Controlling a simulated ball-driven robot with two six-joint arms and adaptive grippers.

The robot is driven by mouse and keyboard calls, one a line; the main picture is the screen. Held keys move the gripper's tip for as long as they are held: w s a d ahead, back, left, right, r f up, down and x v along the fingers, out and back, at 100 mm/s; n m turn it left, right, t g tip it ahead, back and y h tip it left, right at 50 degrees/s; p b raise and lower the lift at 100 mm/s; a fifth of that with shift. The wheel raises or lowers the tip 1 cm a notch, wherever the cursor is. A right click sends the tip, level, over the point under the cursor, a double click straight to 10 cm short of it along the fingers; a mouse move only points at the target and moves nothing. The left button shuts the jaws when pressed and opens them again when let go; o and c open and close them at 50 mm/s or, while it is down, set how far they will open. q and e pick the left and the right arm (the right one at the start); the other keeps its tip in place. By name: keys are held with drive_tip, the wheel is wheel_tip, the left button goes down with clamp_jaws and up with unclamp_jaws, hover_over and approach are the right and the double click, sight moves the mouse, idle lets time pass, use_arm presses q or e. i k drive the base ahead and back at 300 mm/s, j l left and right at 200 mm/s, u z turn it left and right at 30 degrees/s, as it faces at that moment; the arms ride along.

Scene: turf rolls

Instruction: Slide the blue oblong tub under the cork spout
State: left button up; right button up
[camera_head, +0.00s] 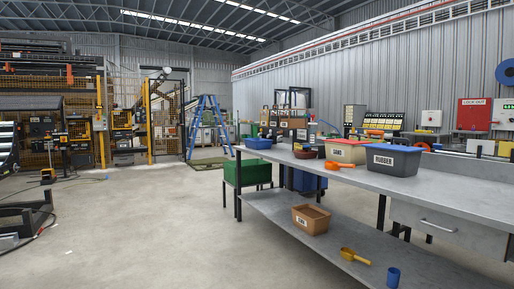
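A blue oblong tub (258,143) sits on the far left end of the grey workbench top. A dark brown hopper unit (290,121) with small pale labels stands behind the bench's far end. I cannot read its labels or tell which spout is the cork one. The tub looks to be in front of and left of this unit, apart from it. Neither of my grippers shows in the head view.
On the grey workbench (450,193) stand a bin marked RUBBER (391,161), a bin marked SAND (343,152) and an orange scoop (338,166). A brown bin (311,219), yellow scoop (354,257) and blue cup (393,277) occupy the lower shelf. Left floor is largely clear.

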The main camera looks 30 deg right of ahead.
sight(258, 143)
drive_tip(key=i+l+z, duration=0.1)
drive_tip(key=i, duration=0.65)
drive_tip(key=i+z, duration=0.1)
drive_tip(key=i, duration=1.4)
drive_tip(key=i+z, duration=0.15)
drive_tip(key=i, duration=0.6)
drive_tip(key=i+j+z, duration=0.1)
drive_tip(key=i, duration=0.6)
drive_tip(key=i+j+z, duration=0.1)
drive_tip(key=i, duration=0.65)
drive_tip(key=i+l+z, duration=0.15)
drive_tip(key=i, duration=0.7)
drive_tip(key=i+l+z, duration=0.2)
drive_tip(key=i, duration=0.65)
drive_tip(key=i+j+z, duration=0.15)
drive_tip(key=i, duration=0.7)
drive_tip(key=i+j+z, duration=0.2)
drive_tip(key=i, duration=0.65)
drive_tip(key=l, duration=0.1)
